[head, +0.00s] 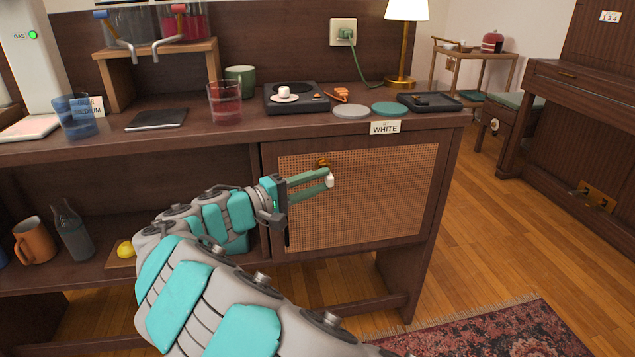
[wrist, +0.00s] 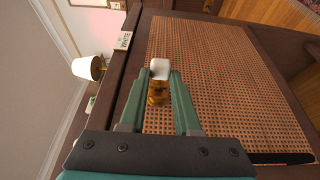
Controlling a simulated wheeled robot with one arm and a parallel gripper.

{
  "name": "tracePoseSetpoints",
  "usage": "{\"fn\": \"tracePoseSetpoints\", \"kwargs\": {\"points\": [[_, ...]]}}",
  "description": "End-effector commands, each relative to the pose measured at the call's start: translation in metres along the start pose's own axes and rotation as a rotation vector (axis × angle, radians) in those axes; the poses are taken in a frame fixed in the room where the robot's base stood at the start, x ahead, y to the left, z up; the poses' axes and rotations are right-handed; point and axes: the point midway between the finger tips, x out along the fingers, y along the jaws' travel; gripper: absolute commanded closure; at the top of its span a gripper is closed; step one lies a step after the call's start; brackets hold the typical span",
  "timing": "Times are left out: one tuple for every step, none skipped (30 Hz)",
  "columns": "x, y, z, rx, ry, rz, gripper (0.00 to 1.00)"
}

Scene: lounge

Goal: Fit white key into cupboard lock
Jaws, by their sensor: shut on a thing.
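The white key (head: 330,180) is between the fingertips of my gripper (head: 326,177), which is shut on it. The key is in front of the woven cupboard door (head: 391,195), a little below the brass lock (head: 323,163) in the head view. In the wrist view the white key (wrist: 160,68) shows as a pale block between the green fingertips, with brass (wrist: 157,94) just below it in the picture. The key's shaft is hidden, and I cannot tell whether the key touches the lock.
A "WHITE" sign (head: 384,128) is on the cupboard's top front edge. The counter above holds a red glass (head: 225,103), a black device (head: 296,101), coasters (head: 351,111) and a black tray (head: 430,103). An open shelf left of the door holds an orange mug (head: 36,241).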

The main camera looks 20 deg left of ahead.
Motion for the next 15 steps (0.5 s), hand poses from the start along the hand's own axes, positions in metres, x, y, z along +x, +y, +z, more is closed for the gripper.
{"fn": "tracePoseSetpoints", "kwargs": {"points": [[0.0004,0.0002,-0.0010,0.000,0.000,0.000,1.00],[0.0006,0.0003,-0.0015,0.000,0.000,0.000,1.00],[0.0008,0.0002,-0.0022,0.000,0.000,0.000,1.00],[0.0010,0.0002,-0.0028,0.000,0.000,0.000,1.00],[0.0012,0.0003,-0.0033,0.000,0.001,0.000,1.00],[0.0015,0.0003,-0.0040,0.000,0.001,-0.001,1.00],[0.0017,0.0003,-0.0045,0.000,0.001,-0.001,1.00],[0.0020,0.0003,-0.0050,0.000,0.001,-0.001,1.00],[0.0022,0.0002,-0.0058,0.000,0.001,-0.001,1.00],[0.0025,0.0002,-0.0063,0.000,0.001,-0.001,1.00],[0.0027,0.0002,-0.0068,0.000,0.001,-0.001,1.00],[0.0031,0.0002,-0.0074,0.000,0.001,-0.001,1.00],[0.0033,0.0002,-0.0080,0.000,0.001,-0.001,1.00],[0.0035,0.0001,-0.0086,0.000,0.001,-0.001,1.00],[0.0037,0.0001,-0.0093,0.001,0.001,-0.001,1.00]]}}
